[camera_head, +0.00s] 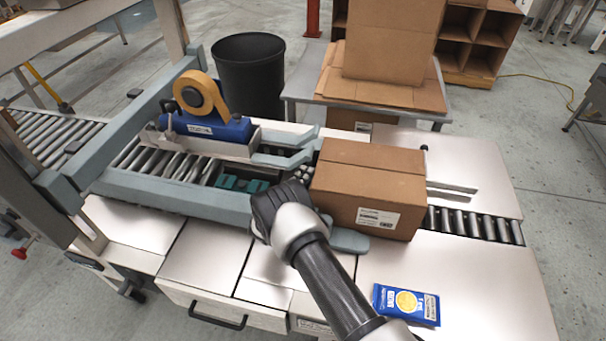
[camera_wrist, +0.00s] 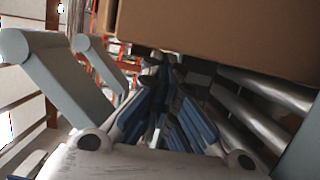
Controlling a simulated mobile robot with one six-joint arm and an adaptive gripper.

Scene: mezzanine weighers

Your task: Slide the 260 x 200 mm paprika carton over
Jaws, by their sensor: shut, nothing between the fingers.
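The brown carton (camera_head: 365,165) sits on the roller conveyor at the right of the taping machine (camera_head: 210,150) in the head view. It is closed, with a white label low on its front face. My gripper (camera_head: 290,187) is shut and empty at the carton's left end. In the wrist view the shut fingers (camera_wrist: 163,65) point at the lower edge of the carton (camera_wrist: 225,38), which fills the top. I cannot tell whether the fingertips touch it. The carton's left side is partly hidden by my gripper.
Grey guide rails (camera_head: 180,198) flank the rollers left of the carton. Bare rollers (camera_head: 475,224) continue to its right, beside a thin metal bar. A blue and yellow packet (camera_head: 406,304) lies on the front table. A black bin (camera_head: 250,80) stands behind.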

